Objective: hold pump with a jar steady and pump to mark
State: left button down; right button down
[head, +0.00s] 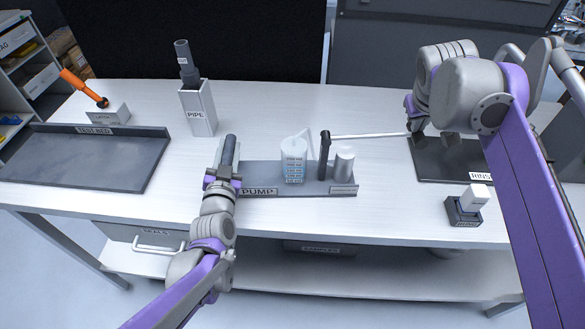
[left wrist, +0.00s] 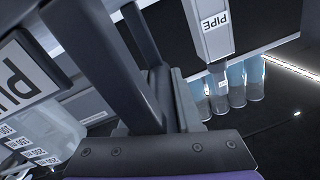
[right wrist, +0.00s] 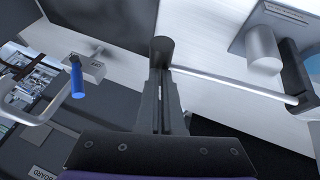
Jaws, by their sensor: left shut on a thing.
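The pump (head: 258,192) stands on the table with its dark base and PUMP label. A clear jar (head: 293,163) with stacked mark labels is upright on it; part shows in the left wrist view (left wrist: 35,140). Its contents are unclear. My left gripper (head: 226,170) is shut on the dark upright grip (head: 230,148) at the pump's left end. The lever's pale rod (head: 370,136) runs right from a dark post (head: 324,155). My right gripper (right wrist: 166,85) is at the rod's dark outer end (right wrist: 161,50); whether its fingers close on it is unclear.
A grey cylinder (head: 344,164) stands at the pump's right end. The PIPE holder (head: 199,110) is behind left. A dark tray (head: 85,160) lies far left, a RINSE mat (head: 440,165) right, and a small block in a dark stand (head: 464,210) at front right.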

notch_tip(320, 180, up, 6)
jog(key=a, duration=0.1)
jog(key=shift+r, duration=0.15)
dwell(0.5)
jog(key=shift+s+r, duration=0.1)
dwell(0.6)
jog(key=w+v, duration=0.1)
jog(key=v, duration=0.3)
jog(key=shift+w+d+f, duration=0.15)
jog(key=shift+d+f, duration=0.1)
jog(key=shift+f, duration=0.7)
jog(key=shift+w+d+f, duration=0.15)
jog(key=shift+d+f, duration=0.05)
jog(key=shift+f, duration=0.75)
jog(key=shift+w+d+f, duration=0.2)
jog(key=shift+d+f, duration=0.05)
jog(key=shift+f, duration=0.65)
jog(key=shift+f, duration=0.15)
